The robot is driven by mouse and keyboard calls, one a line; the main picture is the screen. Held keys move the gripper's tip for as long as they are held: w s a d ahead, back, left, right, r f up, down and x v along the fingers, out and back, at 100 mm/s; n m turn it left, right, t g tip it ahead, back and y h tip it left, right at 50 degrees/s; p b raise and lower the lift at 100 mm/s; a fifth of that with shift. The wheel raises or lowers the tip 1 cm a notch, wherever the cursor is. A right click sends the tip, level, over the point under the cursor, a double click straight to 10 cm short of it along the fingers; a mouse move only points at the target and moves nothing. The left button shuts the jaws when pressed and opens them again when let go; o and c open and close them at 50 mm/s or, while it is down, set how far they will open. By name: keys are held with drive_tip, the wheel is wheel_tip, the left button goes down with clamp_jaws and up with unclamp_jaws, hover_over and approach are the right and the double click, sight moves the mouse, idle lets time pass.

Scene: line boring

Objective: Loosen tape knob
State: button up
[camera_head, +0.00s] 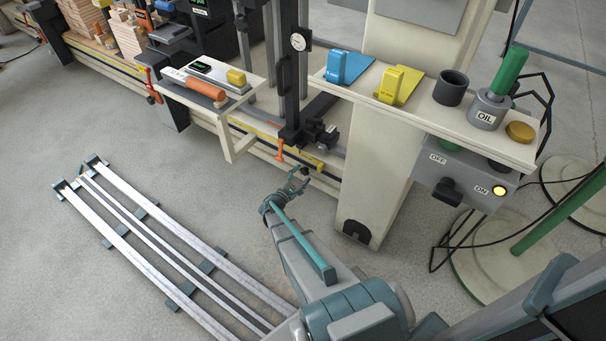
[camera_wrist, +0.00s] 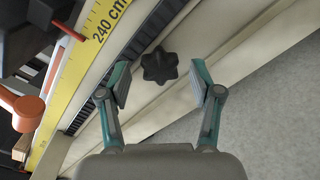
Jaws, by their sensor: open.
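The tape knob (camera_wrist: 159,66) is a dark, star-shaped knob on the pale beam beside the yellow tape scale (camera_wrist: 104,22) marked 240 cm in the wrist view. My gripper (camera_wrist: 159,84) is open, with one finger on each side of the knob's line and the fingertips just short of it or level with its lower edge. I cannot tell whether the fingers touch it; gaps show on both sides.
An orange-headed lever (camera_wrist: 25,108) and a dark block lie left of the tape in the wrist view. In the head view, a shelf (camera_head: 440,118) with blue and yellow holders, an oil can and a switch box is to the right. Floor rails (camera_head: 160,235) lie left; floor between is clear.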

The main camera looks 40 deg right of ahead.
drive_tip(key=b+v, duration=0.1)
drive_tip(key=v, duration=0.5)
drive_tip(key=shift+b, duration=0.3)
drive_tip(key=shift+s+a+r, duration=0.1)
drive_tip(key=shift+a, duration=0.05)
